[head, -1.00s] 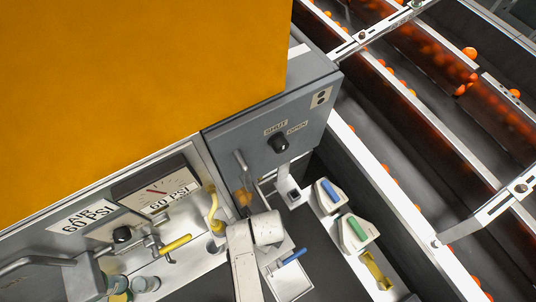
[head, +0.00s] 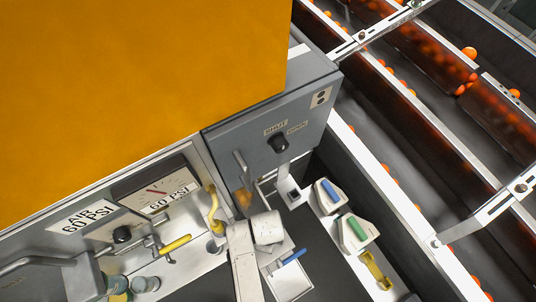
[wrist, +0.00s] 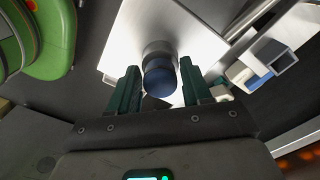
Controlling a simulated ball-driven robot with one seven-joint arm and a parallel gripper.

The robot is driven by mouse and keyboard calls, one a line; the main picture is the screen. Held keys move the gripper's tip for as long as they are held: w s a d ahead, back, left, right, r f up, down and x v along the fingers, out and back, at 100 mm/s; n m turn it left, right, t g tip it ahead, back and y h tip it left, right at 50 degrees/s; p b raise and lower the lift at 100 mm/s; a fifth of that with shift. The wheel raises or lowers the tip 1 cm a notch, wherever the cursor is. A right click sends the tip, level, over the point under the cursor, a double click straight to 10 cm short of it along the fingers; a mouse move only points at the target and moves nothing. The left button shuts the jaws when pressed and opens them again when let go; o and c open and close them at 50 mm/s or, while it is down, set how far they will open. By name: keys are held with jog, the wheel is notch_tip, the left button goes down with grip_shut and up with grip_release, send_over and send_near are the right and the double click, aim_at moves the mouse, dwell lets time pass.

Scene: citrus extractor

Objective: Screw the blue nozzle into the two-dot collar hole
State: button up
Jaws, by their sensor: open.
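In the wrist view my gripper (wrist: 159,68) is open, with one dark green finger on each side of a round blue end joined to a grey metal cylinder, which looks like the blue nozzle (wrist: 160,82). A gap shows on each side of it, and a pale plate lies behind. In the head view my arm covers my gripper. A blue bar (head: 290,257) shows beside my arm over a white tray (head: 288,286); I cannot tell if it is the same piece. I cannot make out the collar hole.
White holders carry a blue piece (head: 330,192), a green piece (head: 357,229) and a yellow piece (head: 375,268) at the right. A yellow-handled valve (head: 175,243) and gauge panel stand left. The orange housing (head: 140,80) overhangs. A green curved body (wrist: 40,40) is left in the wrist view.

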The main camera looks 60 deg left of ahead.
jog(key=shift+c, duration=0.4)
jog(key=c, duration=0.5)
jog(key=shift+m, duration=0.9)
jog(key=shift+m, duration=0.9)
jog(key=shift+m, duration=0.8)
